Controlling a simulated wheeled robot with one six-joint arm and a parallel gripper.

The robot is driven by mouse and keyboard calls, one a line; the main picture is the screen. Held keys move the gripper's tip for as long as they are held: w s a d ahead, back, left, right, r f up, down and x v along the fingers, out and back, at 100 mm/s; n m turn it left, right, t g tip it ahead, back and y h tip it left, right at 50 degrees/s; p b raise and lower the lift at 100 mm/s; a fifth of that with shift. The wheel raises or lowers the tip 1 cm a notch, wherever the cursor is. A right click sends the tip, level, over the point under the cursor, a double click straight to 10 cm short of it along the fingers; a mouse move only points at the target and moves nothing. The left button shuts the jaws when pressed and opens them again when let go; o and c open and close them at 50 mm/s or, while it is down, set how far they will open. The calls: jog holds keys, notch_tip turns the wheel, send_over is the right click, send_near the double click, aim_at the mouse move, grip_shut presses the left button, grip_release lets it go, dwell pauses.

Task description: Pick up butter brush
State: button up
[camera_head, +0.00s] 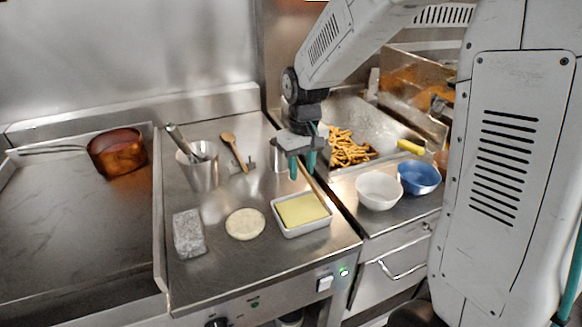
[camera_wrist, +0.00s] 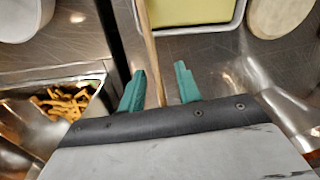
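A thin wooden handle (camera_head: 322,194), which looks like the butter brush's, lies along the right edge of the steel counter, beside the butter dish. In the wrist view the handle (camera_wrist: 151,55) runs down from the top edge and passes between my fingertips. Its far end and any bristles are hidden behind my gripper. My gripper (camera_head: 302,170) has two green fingers, spread apart and pointing down over the counter. In the wrist view my gripper (camera_wrist: 160,80) is open, with visible gaps on both sides of the handle. Whether the fingers are level with the handle I cannot tell.
The white dish (camera_head: 302,231) of yellow butter, a round flatbread (camera_head: 245,224) and a grey block (camera_head: 188,233) are close by. A white bowl (camera_head: 378,191), a blue bowl (camera_head: 419,178) and fries (camera_head: 349,150) are right.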

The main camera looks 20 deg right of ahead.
jog(key=shift+d+f, duration=0.1)
jog(key=shift+f, duration=0.35)
jog(key=shift+c, duration=0.3)
grip_shut()
